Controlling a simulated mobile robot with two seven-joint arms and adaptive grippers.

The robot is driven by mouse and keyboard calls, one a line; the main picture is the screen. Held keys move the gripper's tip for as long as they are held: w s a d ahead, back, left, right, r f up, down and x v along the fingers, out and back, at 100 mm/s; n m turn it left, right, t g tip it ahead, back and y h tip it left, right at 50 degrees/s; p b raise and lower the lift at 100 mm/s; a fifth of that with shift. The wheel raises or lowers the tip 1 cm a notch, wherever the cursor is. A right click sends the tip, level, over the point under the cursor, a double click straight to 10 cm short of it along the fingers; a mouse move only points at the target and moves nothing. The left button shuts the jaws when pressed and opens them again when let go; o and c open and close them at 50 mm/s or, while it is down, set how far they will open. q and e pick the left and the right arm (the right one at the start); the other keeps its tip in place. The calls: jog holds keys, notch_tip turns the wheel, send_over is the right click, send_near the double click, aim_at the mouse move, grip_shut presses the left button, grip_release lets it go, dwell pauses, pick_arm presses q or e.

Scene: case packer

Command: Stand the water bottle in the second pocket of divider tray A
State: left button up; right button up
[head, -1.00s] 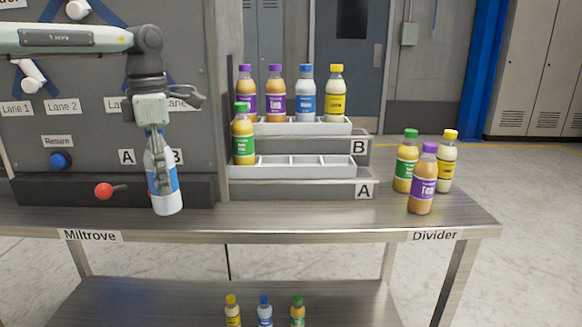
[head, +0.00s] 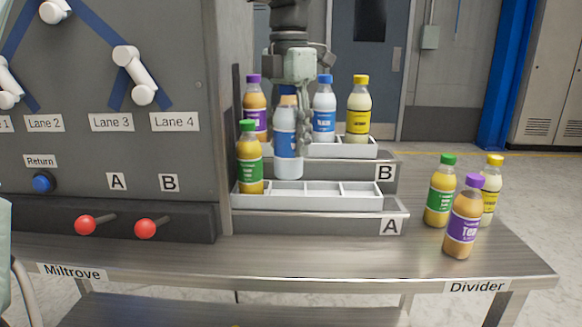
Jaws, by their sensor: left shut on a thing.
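My left gripper (head: 289,118) comes down from the top of the head view and is shut on the water bottle (head: 288,158). The bottle is upright, with a blue label and clear body; the gripper hides part of its top. Its base shows just above the back rim of divider tray A (head: 318,203), in line with the second pocket from the left. A green-capped yellow bottle (head: 249,165) stands in the first pocket. The other pockets of tray A look empty. My right gripper is not in view.
Tray B (head: 357,151), behind and higher, holds a purple-capped bottle (head: 255,115), a blue-capped bottle (head: 324,112) and a yellow-capped bottle (head: 358,112); the held bottle and gripper block part of it. Three bottles stand right of the trays. Red-knobbed levers (head: 146,228) are at left.

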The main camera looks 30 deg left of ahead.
pick_arm(q)
jog(key=w+a+f, duration=0.1)
jog(key=f, duration=0.1)
jog(key=w+a+f+p, duration=0.1)
jog(key=w+f, duration=0.1)
jog(key=f, duration=0.1)
jog(key=w+a+f, duration=0.2)
jog(key=f, duration=0.1)
jog(key=shift+w, duration=0.15)
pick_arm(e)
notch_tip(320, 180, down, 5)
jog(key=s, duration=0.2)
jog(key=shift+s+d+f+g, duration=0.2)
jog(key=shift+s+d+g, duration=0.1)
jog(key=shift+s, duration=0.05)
pick_arm(q)
jog(key=o, duration=1.4)
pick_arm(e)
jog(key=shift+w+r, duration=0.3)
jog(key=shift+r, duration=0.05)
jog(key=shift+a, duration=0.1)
